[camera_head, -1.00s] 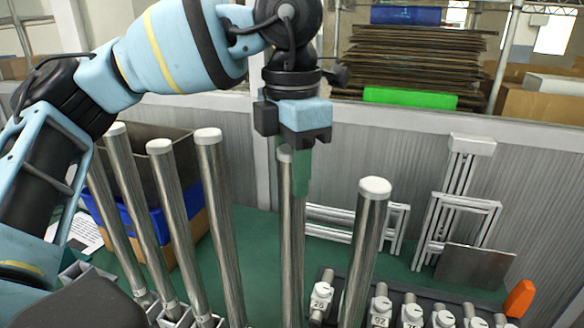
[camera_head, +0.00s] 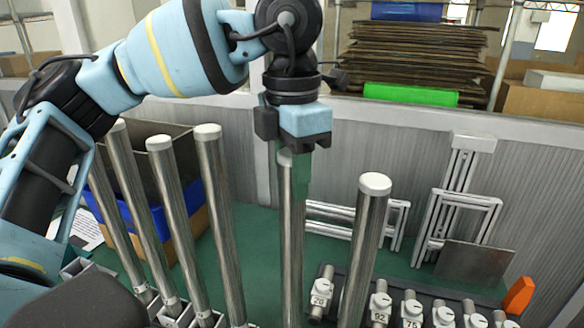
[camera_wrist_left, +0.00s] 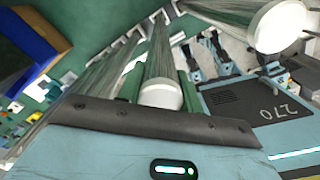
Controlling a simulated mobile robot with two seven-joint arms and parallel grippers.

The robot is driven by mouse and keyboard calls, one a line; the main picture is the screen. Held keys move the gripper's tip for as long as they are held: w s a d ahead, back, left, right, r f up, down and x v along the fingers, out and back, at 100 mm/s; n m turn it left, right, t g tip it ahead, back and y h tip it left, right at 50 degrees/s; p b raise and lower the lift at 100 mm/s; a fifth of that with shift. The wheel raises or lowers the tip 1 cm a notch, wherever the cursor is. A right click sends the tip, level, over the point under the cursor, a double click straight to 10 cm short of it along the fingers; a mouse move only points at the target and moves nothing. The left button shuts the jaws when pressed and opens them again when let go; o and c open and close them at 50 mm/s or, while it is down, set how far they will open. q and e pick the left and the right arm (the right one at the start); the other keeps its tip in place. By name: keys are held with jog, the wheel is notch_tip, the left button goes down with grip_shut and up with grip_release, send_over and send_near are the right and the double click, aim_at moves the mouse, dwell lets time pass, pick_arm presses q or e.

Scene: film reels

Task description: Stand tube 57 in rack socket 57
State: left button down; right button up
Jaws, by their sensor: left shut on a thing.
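My left gripper (camera_head: 298,180) is shut on the upper end of a silvery tube (camera_head: 291,240) with a white cap. The tube hangs close to upright and its foot is beyond the bottom edge. In the left wrist view the held tube's white cap (camera_wrist_left: 161,94) sits between the green fingers. I cannot read a number on the tube. The dark rack (camera_head: 338,272) at lower right carries white numbered tags; one reads 92 (camera_head: 380,308) and one reads 75 (camera_head: 411,308). I see no tag reading 57. My right gripper is not in view.
A capped tube (camera_head: 366,240) stands just right of the held one; its cap also shows in the left wrist view (camera_wrist_left: 278,27). Behind are a blue bin (camera_head: 188,203), white frames (camera_head: 335,210) and a wall.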

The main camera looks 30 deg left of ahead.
pick_arm(q)
jog(key=c, duration=1.2)
grip_release()
jog(key=shift+f, duration=0.1)
jog(key=shift+r, duration=5.5)
